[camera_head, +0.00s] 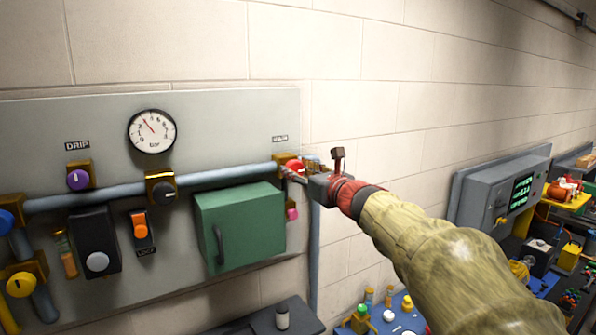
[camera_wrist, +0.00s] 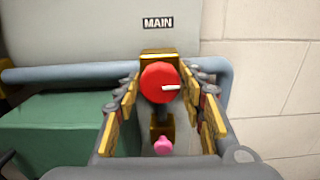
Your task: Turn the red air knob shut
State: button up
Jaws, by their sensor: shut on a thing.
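The red air knob (camera_wrist: 158,82) sits on a brass valve body under a MAIN label (camera_wrist: 157,23) in the wrist view. A white pointer mark on it points right. In the head view the red knob (camera_head: 293,166) shows at the panel's right end, partly hidden by my gripper (camera_head: 308,172). In the wrist view my gripper (camera_wrist: 160,95) has a finger on each side of the knob, shut on it. The exact contact points are hard to see.
A grey-blue pipe (camera_head: 222,175) runs left from the knob. A green box (camera_head: 240,224) hangs below it. A pink knob (camera_wrist: 163,146) sits just under the red one. A pressure gauge (camera_head: 152,131) is at upper left. Bare wall (camera_head: 400,110) lies to the right.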

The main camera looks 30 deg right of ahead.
jog(key=shift+f+n+b, duration=0.1)
jog(key=shift+n+b, duration=0.2)
jog(key=shift+b, duration=0.35)
jog(key=n+b, duration=0.2)
jog(key=b, duration=0.2)
jog(key=shift+a+f+n, duration=0.1)
jog(key=shift+f+n, duration=0.05)
jog(key=shift+n, duration=0.25)
jog(key=n+b, duration=1.4)
jog(key=b, duration=0.2)
jog(key=shift+a+f+n, duration=0.1)
jog(key=shift+a+n, duration=0.05)
jog(key=shift+n, duration=0.15)
jog(key=o, duration=1.1)
jog(key=shift+o, duration=0.2)
